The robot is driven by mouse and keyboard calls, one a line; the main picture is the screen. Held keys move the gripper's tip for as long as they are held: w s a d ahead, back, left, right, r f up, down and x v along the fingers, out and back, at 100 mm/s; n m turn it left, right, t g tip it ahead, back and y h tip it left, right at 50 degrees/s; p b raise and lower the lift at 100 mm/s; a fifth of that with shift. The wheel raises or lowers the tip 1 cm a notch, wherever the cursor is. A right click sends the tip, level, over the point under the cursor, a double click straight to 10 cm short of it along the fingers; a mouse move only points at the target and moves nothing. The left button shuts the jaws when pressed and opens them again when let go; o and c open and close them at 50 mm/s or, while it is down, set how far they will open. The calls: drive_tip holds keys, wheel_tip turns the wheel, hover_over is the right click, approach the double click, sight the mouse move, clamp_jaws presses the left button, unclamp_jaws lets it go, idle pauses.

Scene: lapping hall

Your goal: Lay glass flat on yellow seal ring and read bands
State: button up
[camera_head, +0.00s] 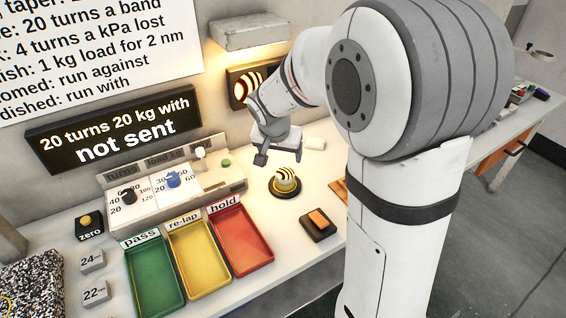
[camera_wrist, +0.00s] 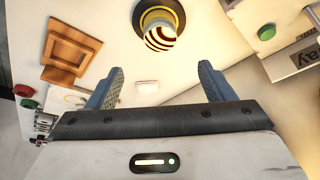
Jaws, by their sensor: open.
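A round piece with curved dark and pale bands (camera_head: 286,178) stands on a dark round base with a yellow rim (camera_head: 285,192) on the bench. The banded face also shows in the wrist view (camera_wrist: 160,36), beyond my fingertips. I cannot tell the clear glass apart from the ring beneath it. My gripper (camera_head: 265,155) is open and empty, above the bench just behind and left of the banded piece. Its two fingers are apart in the wrist view (camera_wrist: 160,82). A wall screen (camera_head: 246,86) shows curved, bright bands, partly hidden by my arm.
Green pass (camera_head: 152,280), yellow re-lap (camera_head: 200,262) and red hold (camera_head: 243,242) trays line the bench front. A control panel with black (camera_head: 128,196) and blue (camera_head: 173,180) knobs stands behind. A dark block with an orange top (camera_head: 318,222) lies nearby. A black sign (camera_head: 115,130) reads "not sent".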

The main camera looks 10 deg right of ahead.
drive_tip(key=s+d+r+n+y, duration=0.1)
drive_tip(key=s+r+n, duration=0.1)
drive_tip(key=s, duration=0.9)
drive_tip(key=s+d+r+n+g+y, duration=0.1)
drive_tip(key=s+n, duration=0.2)
drive_tip(key=s, duration=0.9)
drive_tip(key=shift+s+r, duration=0.3)
drive_tip(key=shift+r, duration=0.05)
drive_tip(key=shift+r, duration=0.3)
idle(1.2)
